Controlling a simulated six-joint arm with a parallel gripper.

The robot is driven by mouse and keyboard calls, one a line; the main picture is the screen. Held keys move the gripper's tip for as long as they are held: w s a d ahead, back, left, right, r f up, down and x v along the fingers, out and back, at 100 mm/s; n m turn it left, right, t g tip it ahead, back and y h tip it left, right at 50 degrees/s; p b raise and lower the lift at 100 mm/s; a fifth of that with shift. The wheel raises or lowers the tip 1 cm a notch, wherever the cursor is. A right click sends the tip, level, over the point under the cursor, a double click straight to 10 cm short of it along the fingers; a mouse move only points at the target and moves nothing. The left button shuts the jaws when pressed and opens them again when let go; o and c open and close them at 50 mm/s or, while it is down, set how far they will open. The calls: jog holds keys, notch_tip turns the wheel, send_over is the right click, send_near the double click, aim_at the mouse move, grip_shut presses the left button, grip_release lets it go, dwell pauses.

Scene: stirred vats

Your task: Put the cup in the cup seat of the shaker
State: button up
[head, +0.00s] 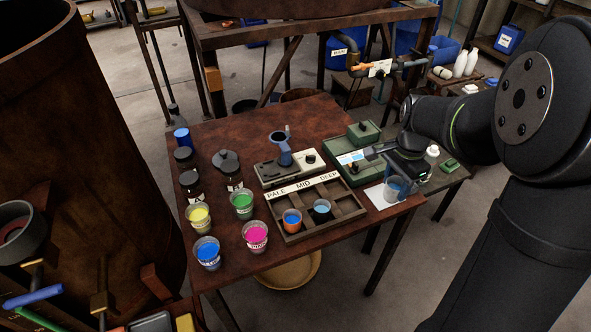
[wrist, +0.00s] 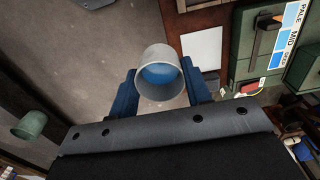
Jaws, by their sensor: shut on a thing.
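My gripper (head: 397,181) is at the right edge of the table, its blue fingers shut on a clear cup with blue liquid. In the wrist view the cup (wrist: 158,80) sits between the two fingers (wrist: 160,90), its open mouth showing. In the head view the cup (head: 393,190) appears over or beside a white sheet (head: 377,198); the gap below it cannot be told. What looks like the shaker is a beige unit (head: 268,174) at the table's middle. A blue ring-topped holder (head: 284,157), apparently the cup seat, stands on it and looks empty.
A green unit (head: 345,172) with a PALE-MID-DEEP strip lies between gripper and beige unit. A brown tray (head: 340,221) in front holds two small cups. Several paint cups, such as a pink one (head: 255,235), and dark jars (head: 190,182) stand left. A large vat (head: 75,150) flanks the table.

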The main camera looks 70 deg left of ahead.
jog(key=s+a+r+n, duration=0.1)
jog(key=s+a+n, duration=0.1)
jog(key=s+a, duration=1.1)
jog(key=s+a+r+n, duration=0.1)
jog(key=s+a+n, duration=0.1)
jog(key=s+a, duration=1.05)
jog(key=shift+w+a+f, duration=0.5)
jog(key=shift+a+f, duration=0.2)
jog(key=shift+f, duration=0.95)
jog(key=shift+w+a+f, duration=0.45)
jog(key=shift+a+f, duration=0.3)
jog(key=shift+f, duration=0.9)
jog(key=shift+w+a+f, duration=0.5)
jog(key=shift+a+f, duration=0.2)
jog(key=shift+f, duration=0.95)
jog(key=shift+f, duration=0.2)
jog(key=o, duration=1)
